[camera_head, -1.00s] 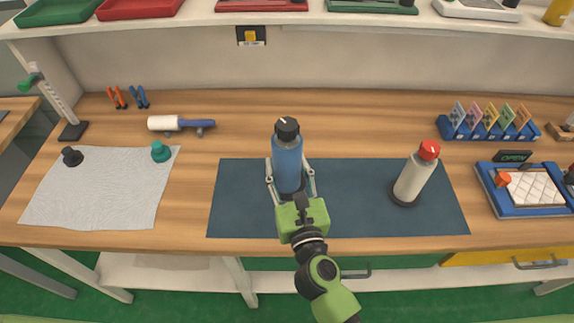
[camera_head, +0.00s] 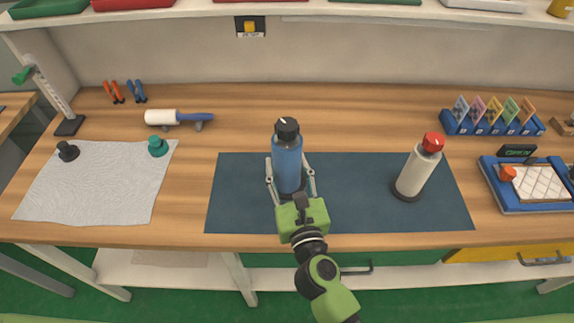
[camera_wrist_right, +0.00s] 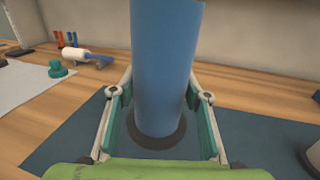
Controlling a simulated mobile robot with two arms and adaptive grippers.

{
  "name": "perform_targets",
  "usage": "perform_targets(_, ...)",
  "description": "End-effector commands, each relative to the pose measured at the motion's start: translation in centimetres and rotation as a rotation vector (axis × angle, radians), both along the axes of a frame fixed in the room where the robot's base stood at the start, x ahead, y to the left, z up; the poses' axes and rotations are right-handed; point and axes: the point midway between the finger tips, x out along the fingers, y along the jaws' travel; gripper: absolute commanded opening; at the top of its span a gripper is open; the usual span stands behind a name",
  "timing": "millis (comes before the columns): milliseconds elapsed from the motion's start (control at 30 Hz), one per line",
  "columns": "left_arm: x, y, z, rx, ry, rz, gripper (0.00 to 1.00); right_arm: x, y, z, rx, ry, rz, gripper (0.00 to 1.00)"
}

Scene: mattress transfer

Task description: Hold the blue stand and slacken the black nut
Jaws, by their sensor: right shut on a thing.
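The blue stand (camera_head: 287,164) is an upright cylinder on the dark blue mat (camera_head: 235,196), with the black nut (camera_head: 287,129) on its top. My right gripper (camera_head: 291,184) is shut on the lower part of the blue stand, one finger on each side. In the right wrist view the blue stand (camera_wrist_right: 165,70) fills the middle between the fingers, and its dark round base rests on the mat. The nut is above that view. My left gripper is in no view.
A white stand (camera_head: 418,172) with a red top (camera_head: 433,142) is on the mat at right. A grey cloth (camera_head: 95,185) with a black knob (camera_head: 67,151) and a teal knob (camera_head: 157,146) lies left. A roller (camera_head: 178,118), a card rack (camera_head: 490,123) and a blue tray (camera_head: 530,208) are farther out.

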Motion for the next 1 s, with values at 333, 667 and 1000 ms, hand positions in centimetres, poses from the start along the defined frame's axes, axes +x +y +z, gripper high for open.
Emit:
perform_targets(333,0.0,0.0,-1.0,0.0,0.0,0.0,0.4,0.1,0.0,-0.7,0.001,-0.007,0.001,0.0)
perform_targets(667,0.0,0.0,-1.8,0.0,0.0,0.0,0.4,0.1,0.0,-1.5,0.001,-0.007,0.001,0.0)
perform_targets(1000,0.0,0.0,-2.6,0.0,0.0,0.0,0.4,0.1,0.1,-2.4,0.001,-0.007,0.001,0.0)
